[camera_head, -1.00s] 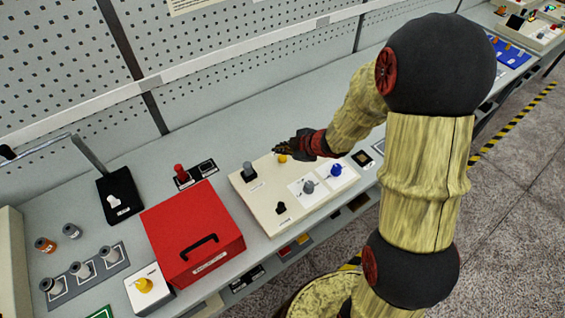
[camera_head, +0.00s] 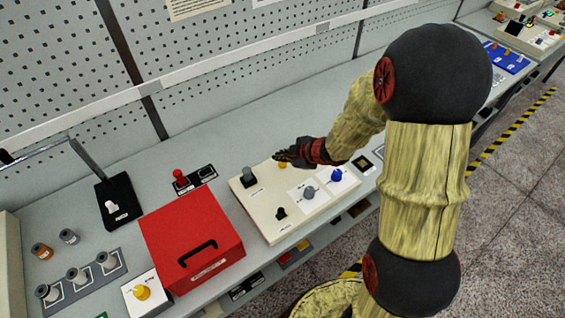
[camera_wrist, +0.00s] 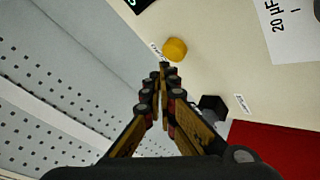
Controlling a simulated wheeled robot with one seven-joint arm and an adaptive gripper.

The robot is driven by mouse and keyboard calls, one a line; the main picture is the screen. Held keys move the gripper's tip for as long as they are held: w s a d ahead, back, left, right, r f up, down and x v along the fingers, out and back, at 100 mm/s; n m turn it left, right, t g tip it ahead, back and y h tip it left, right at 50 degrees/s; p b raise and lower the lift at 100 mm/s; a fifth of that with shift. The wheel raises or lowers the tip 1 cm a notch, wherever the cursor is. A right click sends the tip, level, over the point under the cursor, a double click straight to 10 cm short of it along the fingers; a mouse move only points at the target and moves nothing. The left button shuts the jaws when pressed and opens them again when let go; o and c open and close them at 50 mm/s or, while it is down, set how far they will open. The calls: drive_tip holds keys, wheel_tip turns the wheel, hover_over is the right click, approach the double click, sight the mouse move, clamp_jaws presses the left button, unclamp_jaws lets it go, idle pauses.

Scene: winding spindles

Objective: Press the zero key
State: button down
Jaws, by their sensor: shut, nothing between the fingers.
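A cream control panel (camera_head: 262,215) lies on the grey bench. A round yellow key (camera_wrist: 174,49) sits near its back edge, beside a small label I cannot read; I cannot confirm that it is the zero key. In the head view the yellow key (camera_head: 283,165) is partly hidden by my gripper (camera_head: 280,155). In the wrist view my gripper (camera_wrist: 165,68) is shut and empty, its fingertips appearing just short of the yellow key. I cannot tell whether they touch it.
The panel also carries a black-based grey knob (camera_head: 248,175), a grey knob (camera_head: 308,193), a blue knob (camera_head: 336,175) and a small black switch (camera_head: 281,212). A red box (camera_head: 190,238) stands left of the panel. A perforated wall (camera_head: 220,60) rises behind the bench.

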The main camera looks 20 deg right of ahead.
sight(281, 164)
drive_tip(key=shift+f, duration=0.2)
idle(0.5)
drive_tip(key=shift+f, duration=0.25)
drive_tip(key=shift+f+b, duration=0.5)
idle(1.0)
drive_tip(key=shift+r, duration=0.15)
drive_tip(key=shift+r+p, duration=0.8)
drive_tip(key=shift+p, duration=0.25)
wheel_tip(281, 164, up, 5)
drive_tip(key=p, duration=0.5)
